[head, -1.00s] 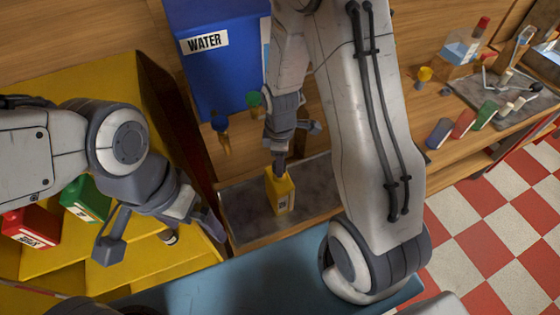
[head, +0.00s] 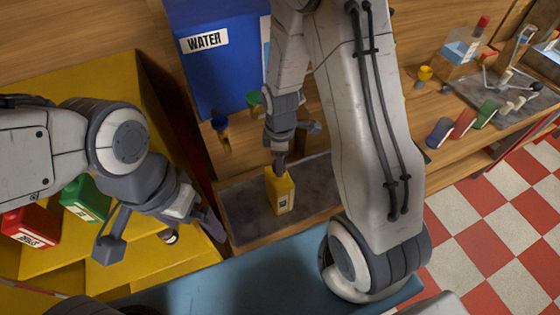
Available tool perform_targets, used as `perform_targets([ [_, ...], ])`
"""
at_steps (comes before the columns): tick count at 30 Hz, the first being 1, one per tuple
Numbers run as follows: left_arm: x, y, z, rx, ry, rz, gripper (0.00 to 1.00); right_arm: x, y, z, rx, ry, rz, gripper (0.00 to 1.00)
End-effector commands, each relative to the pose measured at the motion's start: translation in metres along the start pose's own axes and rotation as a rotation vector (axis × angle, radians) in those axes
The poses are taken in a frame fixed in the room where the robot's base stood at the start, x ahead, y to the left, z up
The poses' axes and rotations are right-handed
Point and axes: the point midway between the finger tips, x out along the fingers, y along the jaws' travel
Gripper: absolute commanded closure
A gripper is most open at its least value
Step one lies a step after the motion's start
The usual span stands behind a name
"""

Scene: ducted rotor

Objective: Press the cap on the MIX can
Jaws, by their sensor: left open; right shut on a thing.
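A small yellow can (head: 282,197) stands upright on the grey slab behind the blue front edge. Its label is too small to read, so I cannot tell for sure that it is the MIX can. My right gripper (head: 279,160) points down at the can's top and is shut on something. The fingers hide what they hold; a cap cannot be made out, nor whether it touches the can. My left gripper (head: 161,238) is open over the yellow stepped rack (head: 115,238). A small dark and white item (head: 170,236) shows between its fingers, lower down.
Red (head: 32,228) and green (head: 85,200) cans sit on the rack at left.

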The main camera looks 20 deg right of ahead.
Motion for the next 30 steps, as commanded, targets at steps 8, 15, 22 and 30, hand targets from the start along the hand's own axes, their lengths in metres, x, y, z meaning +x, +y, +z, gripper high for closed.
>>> perform_targets([
  [8, -0.0006, 0.0001, 0.0000, 0.000, 0.000, 0.000, 0.00, 0.0005, 0.0000, -0.0001, 0.000, 0.000, 0.000, 1.00],
  [15, -0.0006, 0.0000, 0.0000, 0.000, 0.000, 0.000, 0.00, 0.0004, 0.0001, -0.0001, 0.000, 0.000, 0.000, 0.18],
  [22, -0.0006, 0.0000, 0.0000, 0.000, 0.000, 0.000, 0.00, 0.0004, 0.0000, -0.0001, 0.000, 0.000, 0.000, 0.11],
  [30, -0.0009, 0.0001, -0.0001, 0.000, 0.000, 0.000, 0.00, 0.0001, 0.0001, -0.0001, 0.000, 0.000, 0.000, 0.00],
])
